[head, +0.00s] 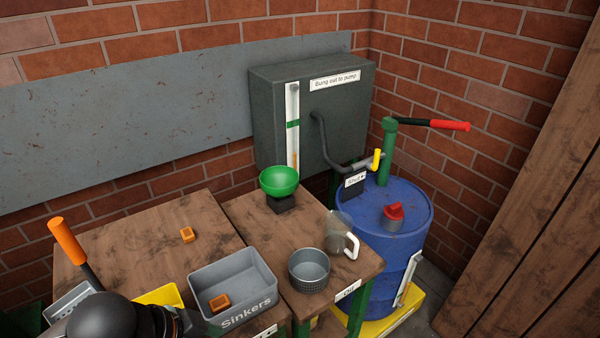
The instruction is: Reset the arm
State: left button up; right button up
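A dark, rounded part (105,318) at the bottom left edge looks like a piece of my own arm. No gripper fingers show on it. Neither my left gripper nor my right gripper can be made out in the head view, so what they hold is hidden.
Left table: grey Sinkers bin (262,268) with an orange block (219,303), loose orange block (187,235), yellow bin (160,295), orange-handled lever (66,240). Right table: green bowl (279,180), mesh basket (309,270), clear jug (338,233). Blue drum (385,250) with pump beside it.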

pick_arm(q)
jog(key=s+a+f+n+y, duration=0.4)
jog(key=s+a+f+n, duration=0.5)
jog(key=f, duration=0.3)
jog(key=w+d+f+t+h, duration=0.1)
jog(key=w+d+f+t, duration=0.1)
jog(key=f, duration=0.3)
jog(key=w+d+f+t, duration=0.2)
jog(key=d+f+t, duration=0.1)
jog(key=f, duration=0.2)
jog(key=shift+f+t+h, duration=0.2)
jog(key=shift+t+h, duration=0.2)
